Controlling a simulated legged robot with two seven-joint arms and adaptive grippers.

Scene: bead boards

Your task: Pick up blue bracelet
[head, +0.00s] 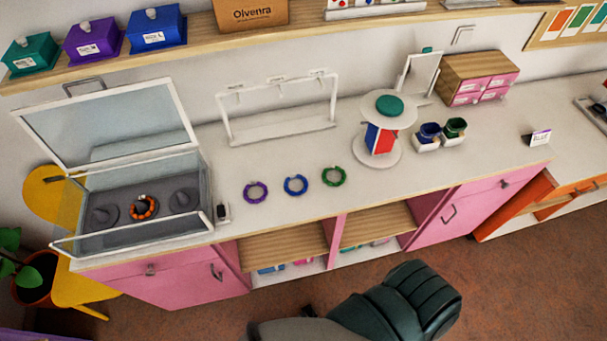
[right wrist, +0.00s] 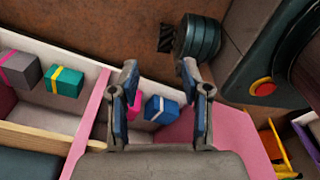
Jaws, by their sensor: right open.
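The blue bracelet (head: 295,185) lies flat on the white counter (head: 290,215), between a purple bracelet (head: 255,192) on its left and a green bracelet (head: 333,176) on its right. It does not show in the right wrist view. My right gripper (right wrist: 159,78) is open, with nothing between its fingers. It is away from the bracelets, with the lower shelves and brown floor in its view. My left gripper is in neither view.
A glass case (head: 130,233) with its lid raised holds an orange bracelet (head: 143,207) at the left. A white rack (head: 280,129) stands behind the bracelets, and a round stand (head: 378,153) to their right. Small gift boxes (right wrist: 160,109) sit on the lower shelf. The counter around the bracelets is clear.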

